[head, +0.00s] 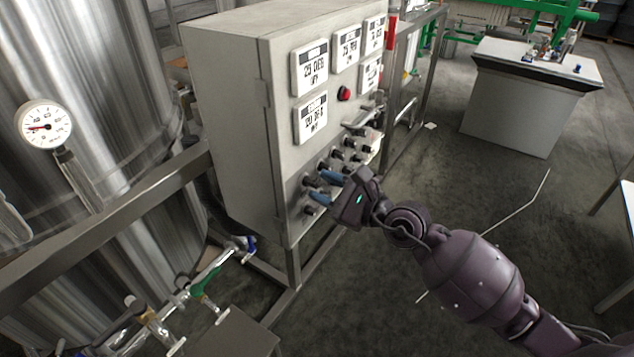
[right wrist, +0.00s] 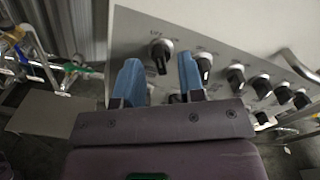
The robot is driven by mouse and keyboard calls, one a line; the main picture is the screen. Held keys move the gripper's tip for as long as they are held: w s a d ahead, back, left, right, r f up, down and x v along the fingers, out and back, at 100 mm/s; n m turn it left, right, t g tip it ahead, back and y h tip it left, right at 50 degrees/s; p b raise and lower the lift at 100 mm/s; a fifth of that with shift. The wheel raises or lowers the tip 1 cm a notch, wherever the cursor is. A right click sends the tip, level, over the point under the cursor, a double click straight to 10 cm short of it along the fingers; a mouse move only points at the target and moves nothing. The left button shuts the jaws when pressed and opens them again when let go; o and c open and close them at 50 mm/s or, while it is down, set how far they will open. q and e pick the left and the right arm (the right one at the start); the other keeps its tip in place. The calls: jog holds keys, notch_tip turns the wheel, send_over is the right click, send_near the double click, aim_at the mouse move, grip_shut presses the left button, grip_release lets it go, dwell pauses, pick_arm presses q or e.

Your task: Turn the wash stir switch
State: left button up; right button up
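The control cabinet (head: 228,125) has rows of black rotary switches on its lower front panel. My right gripper (head: 322,186) is at the panel's lower left with its two blue fingers pointing at it. In the right wrist view my right gripper (right wrist: 158,78) is open, its fingers apart. One black switch (right wrist: 161,56) shows in the gap between the fingertips, nearer the panel's corner; contact cannot be told. Another switch (right wrist: 204,66) is just right of the right finger. Switch labels are too small to read, so I cannot tell which is the wash stir switch. My left gripper is not in view.
A red button (head: 344,93) and a metal handle (head: 362,120) are above the switches. Several displays are at the top of the panel. A steel tank (head: 85,75) with a gauge (head: 44,126) stands left. Pipes with valves (head: 205,287) lie below. Floor at right is mostly open.

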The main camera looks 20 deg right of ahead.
jog(key=shift+x, duration=0.8)
jog(key=shift+w+a, duration=0.15)
jog(key=shift+w, duration=0.05)
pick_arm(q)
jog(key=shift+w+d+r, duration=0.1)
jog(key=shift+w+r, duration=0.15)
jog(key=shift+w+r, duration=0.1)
pick_arm(e)
jog(key=shift+c, duration=0.4)
grip_shut()
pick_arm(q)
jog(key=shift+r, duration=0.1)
